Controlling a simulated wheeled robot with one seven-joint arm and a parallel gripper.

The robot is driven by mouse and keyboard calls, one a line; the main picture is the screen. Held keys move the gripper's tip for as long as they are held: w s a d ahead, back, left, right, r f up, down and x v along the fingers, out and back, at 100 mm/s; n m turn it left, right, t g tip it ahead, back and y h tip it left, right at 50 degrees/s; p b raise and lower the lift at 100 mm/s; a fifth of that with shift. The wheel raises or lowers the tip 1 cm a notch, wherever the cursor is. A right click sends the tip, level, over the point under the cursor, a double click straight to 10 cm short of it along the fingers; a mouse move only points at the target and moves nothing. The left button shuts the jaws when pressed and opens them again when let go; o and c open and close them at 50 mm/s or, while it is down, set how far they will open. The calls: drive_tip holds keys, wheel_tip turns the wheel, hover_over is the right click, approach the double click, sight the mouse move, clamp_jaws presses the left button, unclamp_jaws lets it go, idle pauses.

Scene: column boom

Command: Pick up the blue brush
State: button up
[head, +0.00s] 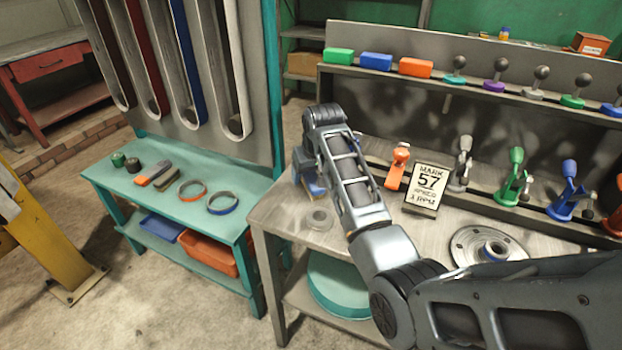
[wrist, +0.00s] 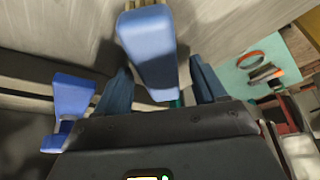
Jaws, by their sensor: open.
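The blue brush (wrist: 148,50) shows large in the wrist view, a blue block with a tan, bristle-like end at the top edge. My gripper (wrist: 160,78) is open, with one dark blue finger on each side of the brush's lower part. I cannot tell whether either finger touches it. In the head view a blue piece with a tan edge, seemingly the brush (head: 314,184), shows at the left end of the grey bench, just left of my arm. My arm hides most of the gripper there.
A second blue object (wrist: 70,105) stands left of the fingers in the wrist view. A teal table (head: 125,185) stands left.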

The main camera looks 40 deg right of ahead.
drive_tip(key=shift+w+f, duration=0.15)
drive_tip(key=shift+f, duration=0.15)
drive_tip(key=shift+f, duration=0.2)
drive_tip(key=c, duration=1.2)
drive_tip(key=shift+r, duration=0.1)
drive_tip(key=shift+r, duration=0.65)
wheel_tip(320, 180, up, 3)
drive_tip(key=shift+d+r+b, duration=0.1)
drive_tip(key=shift+r+b, duration=0.05)
drive_tip(key=shift+b, duration=0.3)
drive_tip(key=s+d+r, duration=0.2)
drive_tip(key=s, duration=0.1)
drive_tip(key=s+d+r, duration=0.2)
drive_tip(key=s, duration=0.1)
drive_tip(key=s+d+r+b, duration=0.1)
drive_tip(key=s+d+r, duration=0.1)
drive_tip(key=s, duration=0.1)
drive_tip(key=shift+s+d+r, duration=0.2)
drive_tip(key=shift+s+r, duration=0.1)
drive_tip(key=shift+s, duration=0.05)
